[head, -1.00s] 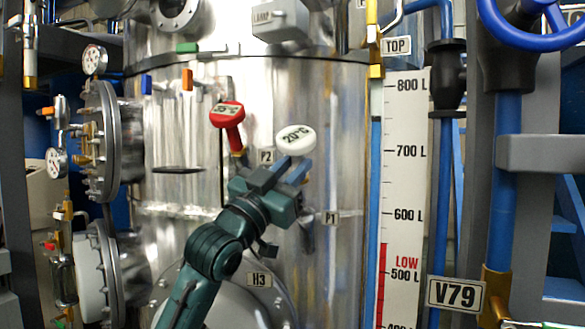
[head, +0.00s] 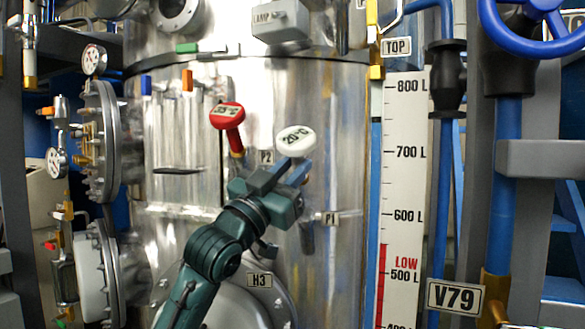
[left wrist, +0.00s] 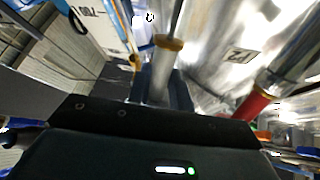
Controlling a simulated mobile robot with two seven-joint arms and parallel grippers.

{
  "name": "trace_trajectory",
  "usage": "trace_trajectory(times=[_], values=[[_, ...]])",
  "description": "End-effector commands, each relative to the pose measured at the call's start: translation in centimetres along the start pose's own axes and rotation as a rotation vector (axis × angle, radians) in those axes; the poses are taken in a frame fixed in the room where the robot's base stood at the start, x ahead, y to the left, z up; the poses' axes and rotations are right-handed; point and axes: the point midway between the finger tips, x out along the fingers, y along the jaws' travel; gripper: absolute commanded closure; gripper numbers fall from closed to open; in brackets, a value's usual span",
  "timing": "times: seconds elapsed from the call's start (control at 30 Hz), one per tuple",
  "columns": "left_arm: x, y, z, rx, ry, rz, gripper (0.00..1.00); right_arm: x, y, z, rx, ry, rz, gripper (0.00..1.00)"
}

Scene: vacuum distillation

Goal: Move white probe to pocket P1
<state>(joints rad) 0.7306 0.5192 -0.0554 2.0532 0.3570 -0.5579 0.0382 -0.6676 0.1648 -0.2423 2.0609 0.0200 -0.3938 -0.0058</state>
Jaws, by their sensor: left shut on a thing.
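The white probe (head: 296,140) has a round head marked 20°C and stands out in front of the steel vessel, slightly tilted. My left gripper (head: 284,178) is shut on the white probe just below its head. In the left wrist view, the probe's metal stem (left wrist: 160,75) lies between the dark fingers, with a brass collar beyond them. The gripper partly hides the area beside that label, so I cannot tell where the probe's tip is. My right gripper is not in view.
A red probe (head: 227,116) stands close to the left of the white one, near the P2 label (head: 266,157). A level scale (head: 404,190) and blue pipes stand at the right. Flanged ports and gauges (head: 94,60) are at the left.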

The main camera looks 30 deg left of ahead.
Motion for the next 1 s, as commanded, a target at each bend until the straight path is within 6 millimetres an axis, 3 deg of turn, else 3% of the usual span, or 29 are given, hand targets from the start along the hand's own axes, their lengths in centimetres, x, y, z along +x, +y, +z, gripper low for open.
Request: trace_trajectory(times=[1.0], values=[[0.0,0.0,1.9,0.001,-0.001,0.000,1.00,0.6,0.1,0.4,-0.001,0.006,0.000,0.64]])
